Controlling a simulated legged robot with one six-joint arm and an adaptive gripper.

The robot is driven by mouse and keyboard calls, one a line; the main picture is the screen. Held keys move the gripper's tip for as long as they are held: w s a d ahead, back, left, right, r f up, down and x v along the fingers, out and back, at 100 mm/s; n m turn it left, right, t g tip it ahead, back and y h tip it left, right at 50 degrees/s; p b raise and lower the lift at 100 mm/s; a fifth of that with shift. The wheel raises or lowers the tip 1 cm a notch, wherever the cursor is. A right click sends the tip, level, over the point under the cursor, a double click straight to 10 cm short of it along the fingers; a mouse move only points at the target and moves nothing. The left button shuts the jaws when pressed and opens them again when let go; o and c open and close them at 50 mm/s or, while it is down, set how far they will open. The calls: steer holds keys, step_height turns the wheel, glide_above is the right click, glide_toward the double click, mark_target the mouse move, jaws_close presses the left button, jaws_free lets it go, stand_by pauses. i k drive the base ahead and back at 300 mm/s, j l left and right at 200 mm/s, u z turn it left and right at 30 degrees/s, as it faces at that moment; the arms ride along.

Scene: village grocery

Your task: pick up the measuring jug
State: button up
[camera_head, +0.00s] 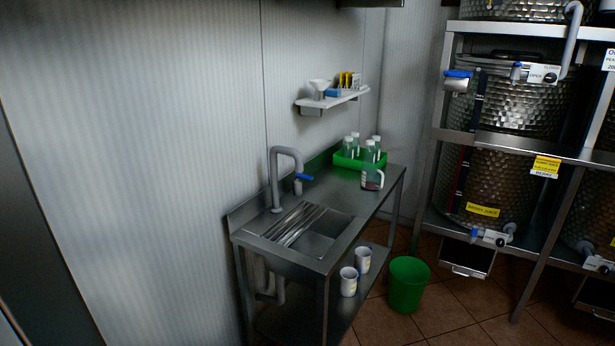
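The measuring jug (372,180) is a small clear vessel with a pale handle on its right and a reddish tint low on its side. It stands upright on the steel sink table (345,193), at the far right part of the top. It is just in front of a green tray (347,161) that holds several clear bottles with pale caps. My gripper is not in view, and nothing is touching the jug.
A grey tap (274,180) with a blue lever rises behind the sink. A wall shelf (333,101) hangs above. Two pale containers stand on the lower shelf. A green bin (408,284) stands right of the table. Steel tanks (490,185) on a rack fill the right.

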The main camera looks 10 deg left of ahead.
mark_target(372, 173)
steer(key=i+l+u, duration=0.15)
steer(key=i+u, duration=0.2)
steer(key=i+l+u, duration=0.35)
steer(key=i, duration=0.15)
steer(key=l+u, duration=0.1)
steer(key=u, duration=0.3)
steer(key=l+u, duration=0.15)
steer(key=u, duration=0.2)
steer(key=i+l+u, duration=0.15)
steer(key=l+u, duration=0.15)
steer(key=l, duration=0.55)
steer(key=l+u, duration=0.3)
steer(key=l, duration=0.6)
steer(key=i+l, duration=0.4)
steer(key=l, duration=0.1)
